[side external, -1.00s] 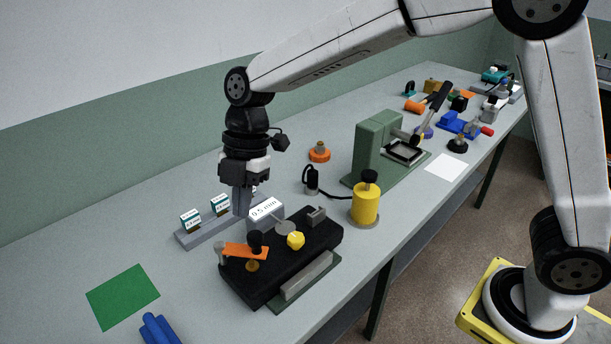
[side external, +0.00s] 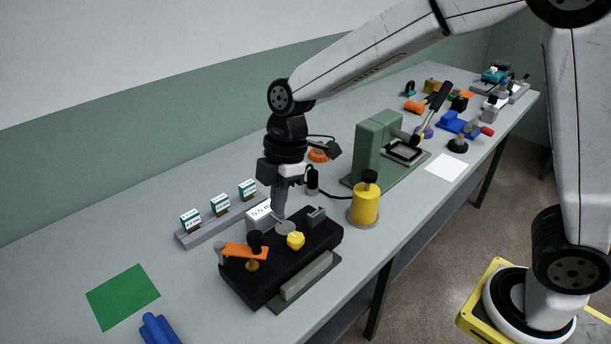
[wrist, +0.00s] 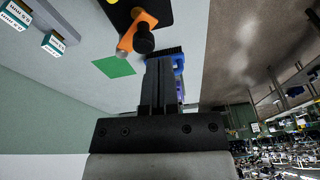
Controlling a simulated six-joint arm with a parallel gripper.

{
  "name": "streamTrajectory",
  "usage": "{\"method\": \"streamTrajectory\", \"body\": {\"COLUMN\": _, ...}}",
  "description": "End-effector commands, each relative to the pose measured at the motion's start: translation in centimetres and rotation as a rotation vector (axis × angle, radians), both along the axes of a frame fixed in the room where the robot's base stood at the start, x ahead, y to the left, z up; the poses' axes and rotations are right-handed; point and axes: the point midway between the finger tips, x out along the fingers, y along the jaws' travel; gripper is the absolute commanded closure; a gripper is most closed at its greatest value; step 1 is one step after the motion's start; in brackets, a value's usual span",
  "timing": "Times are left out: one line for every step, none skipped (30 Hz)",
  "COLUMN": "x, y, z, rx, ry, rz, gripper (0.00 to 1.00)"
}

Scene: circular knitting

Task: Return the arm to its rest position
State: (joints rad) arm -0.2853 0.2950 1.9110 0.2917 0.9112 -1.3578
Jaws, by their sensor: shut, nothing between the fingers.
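My gripper (side external: 279,207) hangs pointing down in the side external view, above the back edge of the black fixture (side external: 250,289). It is shut with nothing held. In the wrist view my gripper (wrist: 160,66) shows its fingers together. I cannot tell from the side view exactly how far the fingertips are above the fixture. The fixture carries an orange lever (side external: 245,251), a yellow knob (side external: 296,240) and a grey disc (side external: 286,228). The orange lever and a black knob also show in the wrist view (wrist: 128,38).
A grey rack (side external: 207,234) with several small labelled boxes stands left of my gripper. A yellow cylinder (side external: 365,206) and a green press (side external: 372,150) stand to the right. A green mat (side external: 123,297) lies front left.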

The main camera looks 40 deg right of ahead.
Motion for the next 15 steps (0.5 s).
{"method": "streamTrajectory", "body": {"x": -0.4, "y": -1.2, "z": -0.4, "rx": -0.015, "ry": 0.003, "rz": -0.08, "gripper": 1.0}}
{"method": "streamTrajectory", "body": {"x": -0.6, "y": -1.8, "z": -0.7, "rx": -0.023, "ry": 0.002, "rz": -0.129, "gripper": 1.0}}
{"method": "streamTrajectory", "body": {"x": -0.9, "y": -2.6, "z": -1.0, "rx": -0.034, "ry": 0.003, "rz": -0.193, "gripper": 1.0}}
{"method": "streamTrajectory", "body": {"x": -1.1, "y": -3.3, "z": -1.2, "rx": -0.042, "ry": 0.004, "rz": -0.241, "gripper": 1.0}}
{"method": "streamTrajectory", "body": {"x": -1.4, "y": -3.8, "z": -1.5, "rx": -0.047, "ry": 0.003, "rz": -0.288, "gripper": 1.0}}
{"method": "streamTrajectory", "body": {"x": -1.7, "y": -4.6, "z": -1.7, "rx": -0.055, "ry": 0.003, "rz": -0.352, "gripper": 1.0}}
{"method": "streamTrajectory", "body": {"x": -2.0, "y": -5.2, "z": -2.0, "rx": -0.061, "ry": 0.002, "rz": -0.4, "gripper": 1.0}}
{"method": "streamTrajectory", "body": {"x": -2.3, "y": -5.7, "z": -2.2, "rx": -0.066, "ry": 0.002, "rz": -0.446, "gripper": 1.0}}
{"method": "streamTrajectory", "body": {"x": -2.7, "y": -6.5, "z": -2.5, "rx": -0.072, "ry": 0.0, "rz": -0.509, "gripper": 1.0}}
{"method": "streamTrajectory", "body": {"x": -2.9, "y": -7.0, "z": -2.8, "rx": -0.076, "ry": -0.001, "rz": -0.556, "gripper": 1.0}}
{"method": "streamTrajectory", "body": {"x": -3.3, "y": -7.6, "z": -3.0, "rx": -0.08, "ry": -0.001, "rz": -0.602, "gripper": 1.0}}
{"method": "streamTrajectory", "body": {"x": -3.7, "y": -8.2, "z": -3.3, "rx": -0.083, "ry": -0.004, "rz": -0.663, "gripper": 1.0}}
{"method": "streamTrajectory", "body": {"x": -4.0, "y": -8.8, "z": -3.5, "rx": -0.085, "ry": -0.006, "rz": -0.711, "gripper": 1.0}}
{"method": "streamTrajectory", "body": {"x": -4.4, "y": -9.3, "z": -3.7, "rx": -0.088, "ry": -0.006, "rz": -0.756, "gripper": 1.0}}
{"method": "streamTrajectory", "body": {"x": -4.9, "y": -9.9, "z": -4.0, "rx": -0.088, "ry": -0.009, "rz": -0.817, "gripper": 1.0}}
